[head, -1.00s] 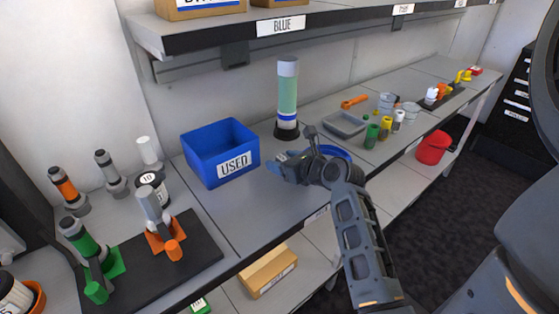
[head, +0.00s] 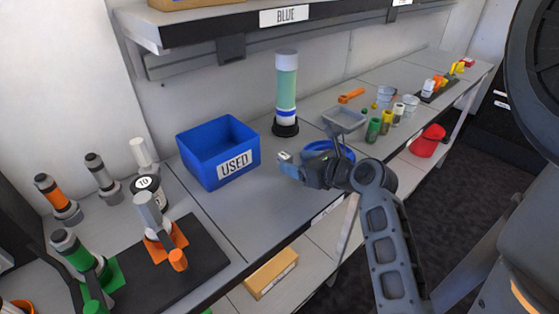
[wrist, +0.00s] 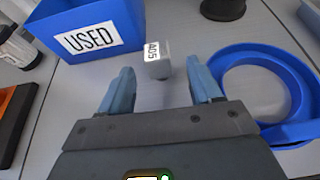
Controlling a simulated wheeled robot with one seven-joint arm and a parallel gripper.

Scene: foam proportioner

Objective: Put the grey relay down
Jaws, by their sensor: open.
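The grey relay (wrist: 158,66), a small block with a white label reading A05, stands on the grey bench top in the wrist view. It also shows in the head view (head: 285,156), small and partly blocked by my gripper. My gripper (wrist: 158,72) is open, with one blue finger on each side of the relay's near end. A gap shows between the relay and each finger. In the head view my gripper (head: 291,169) is low over the bench, right of the blue USED bin (head: 236,167).
A blue ring (wrist: 222,68) lies close to the right finger. The USED bin (wrist: 70,45) is ahead to the left. A green-filled cylinder (head: 286,85) stands behind. A grey tray (head: 343,120) and several small canisters are to the right. Bare bench lies around the relay.

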